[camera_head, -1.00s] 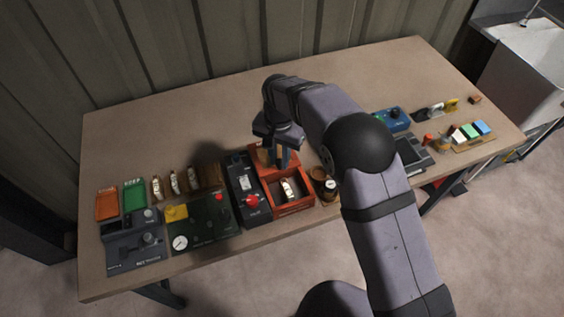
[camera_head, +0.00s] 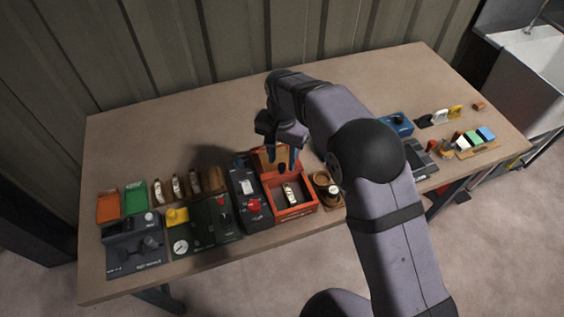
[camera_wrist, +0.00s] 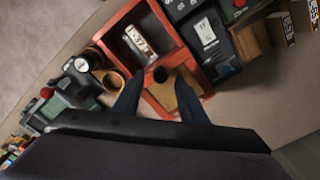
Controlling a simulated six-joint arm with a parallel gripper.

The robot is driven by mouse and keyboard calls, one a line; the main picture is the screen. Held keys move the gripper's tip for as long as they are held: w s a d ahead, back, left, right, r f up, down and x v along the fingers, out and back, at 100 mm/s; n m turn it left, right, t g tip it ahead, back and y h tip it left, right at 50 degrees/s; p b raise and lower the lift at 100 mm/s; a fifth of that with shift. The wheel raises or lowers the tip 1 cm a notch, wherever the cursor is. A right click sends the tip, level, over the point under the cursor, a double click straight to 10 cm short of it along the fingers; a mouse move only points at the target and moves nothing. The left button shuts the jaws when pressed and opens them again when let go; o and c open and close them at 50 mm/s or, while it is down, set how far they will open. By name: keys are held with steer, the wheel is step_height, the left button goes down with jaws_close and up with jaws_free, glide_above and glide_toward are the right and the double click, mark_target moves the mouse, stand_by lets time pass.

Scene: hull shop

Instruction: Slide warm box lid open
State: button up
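The warm box is an orange-red box (camera_head: 297,212) at the front middle of the bench; it also shows in the wrist view (camera_wrist: 122,50). Its front compartment is uncovered, and a white labelled piece (camera_head: 290,194) lies inside. The tan lid (camera_wrist: 165,97) with a dark round knob (camera_wrist: 160,75) sits over the rear part of the box, away from the front compartment. My gripper (camera_head: 283,160) is open above the lid. In the wrist view its fingers (camera_wrist: 158,82) stand apart on either side of the lid, with the knob between and slightly beyond the tips. I see no contact.
A dark panel with a red button (camera_head: 253,206) stands close against the box's left side. A round wooden holder (camera_head: 322,180) is close on the right. Several other devices and trays line the front edge. The rear of the bench (camera_head: 180,130) is clear.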

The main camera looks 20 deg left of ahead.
steer(key=shift+r+b, duration=0.65)
steer(key=shift+r, duration=2)
steer(key=shift+w+d, duration=0.1)
steer(key=shift+d, duration=0.1)
steer(key=d, duration=2.2)
steer(key=s+d+f, duration=0.3)
steer(key=s+d, duration=1.2)
steer(key=shift+d+f, duration=0.2)
steer(key=shift+d, duration=0.15)
